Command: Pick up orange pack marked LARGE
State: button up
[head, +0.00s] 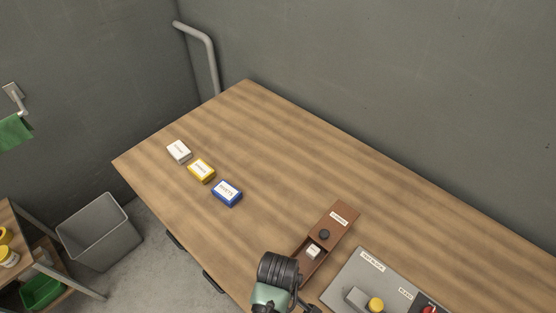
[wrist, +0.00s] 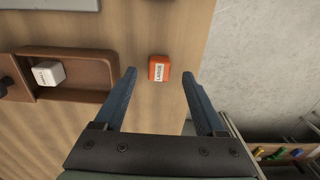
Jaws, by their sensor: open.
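The orange pack (wrist: 159,68) with a white label reading LARGE lies on the wooden table near its edge in the wrist view. My gripper (wrist: 159,88) is open, with one blue finger on each side of the view. The pack shows in the gap between the fingertips, a little beyond them and nearer the left one. The fingers do not visibly touch it. In the head view the orange pack cannot be seen, and my arm covers part of the table's front edge.
A brown tray (head: 340,222) holds a small white pack (head: 313,251) and a dark knob. White (head: 179,151), yellow (head: 201,171) and blue (head: 227,193) packs lie on the wooden table (head: 270,150). A grey panel (head: 345,281) with knobs is at right. A grey bin (head: 100,233) stands on the floor.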

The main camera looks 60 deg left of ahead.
jog(key=shift+f, duration=0.95)
grip_shut()
